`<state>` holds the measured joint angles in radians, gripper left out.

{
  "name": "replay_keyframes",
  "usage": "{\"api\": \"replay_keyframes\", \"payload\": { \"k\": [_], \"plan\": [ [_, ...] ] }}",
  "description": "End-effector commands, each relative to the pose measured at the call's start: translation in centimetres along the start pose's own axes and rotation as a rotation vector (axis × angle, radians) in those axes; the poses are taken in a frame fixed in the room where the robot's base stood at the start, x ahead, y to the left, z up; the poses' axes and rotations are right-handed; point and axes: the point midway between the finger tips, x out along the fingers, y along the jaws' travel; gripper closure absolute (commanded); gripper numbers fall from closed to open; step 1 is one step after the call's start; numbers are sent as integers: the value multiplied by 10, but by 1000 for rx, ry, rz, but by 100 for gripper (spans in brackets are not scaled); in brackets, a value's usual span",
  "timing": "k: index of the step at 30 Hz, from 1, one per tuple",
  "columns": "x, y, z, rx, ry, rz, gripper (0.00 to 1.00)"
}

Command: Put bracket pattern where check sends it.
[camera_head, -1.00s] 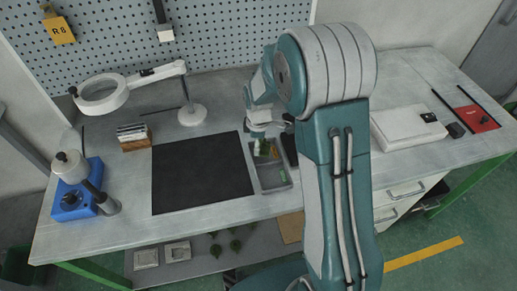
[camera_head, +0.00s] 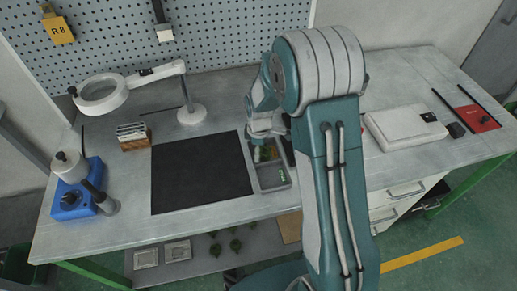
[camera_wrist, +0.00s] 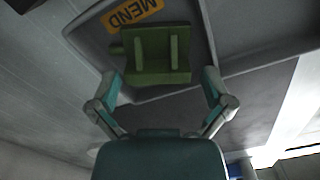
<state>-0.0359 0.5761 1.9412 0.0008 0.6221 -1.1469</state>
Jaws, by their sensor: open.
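The green bracket pattern (camera_wrist: 155,55) is a plate with two upright ribs and a small side stub. In the wrist view it lies in a grey tray (camera_wrist: 85,40) beside an orange label reading MEND (camera_wrist: 133,12). My gripper (camera_wrist: 163,85) is open, its fingertips apart on either side just short of the pattern, with no clear contact. In the head view my gripper (camera_head: 264,138) is over the back part of the grey tray (camera_head: 272,189). Green shows beneath it, partly hidden by my arm.
A black mat (camera_head: 200,175) lies left of the tray. A magnifier lamp (camera_head: 100,95), a card rack (camera_head: 133,137) and a blue-based device (camera_head: 80,195) stand further left. A white box (camera_head: 402,128) and red pad (camera_head: 478,118) are at the right. The lower shelf holds several green pieces (camera_head: 235,245).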

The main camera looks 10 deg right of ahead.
Motion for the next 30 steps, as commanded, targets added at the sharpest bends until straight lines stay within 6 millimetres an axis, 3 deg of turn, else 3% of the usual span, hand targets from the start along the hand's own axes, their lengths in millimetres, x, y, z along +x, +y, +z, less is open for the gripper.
{"api": "replay_keyframes", "payload": {
  "k": [5,19,24,30],
  "plan": [
    [-14,0,0,0,1,3,0],
    [-105,1,-1,0,1,3,0],
    [-120,0,0,0,0,1,0],
    [-122,0,0,0,-1,0,0]
  ]
}}
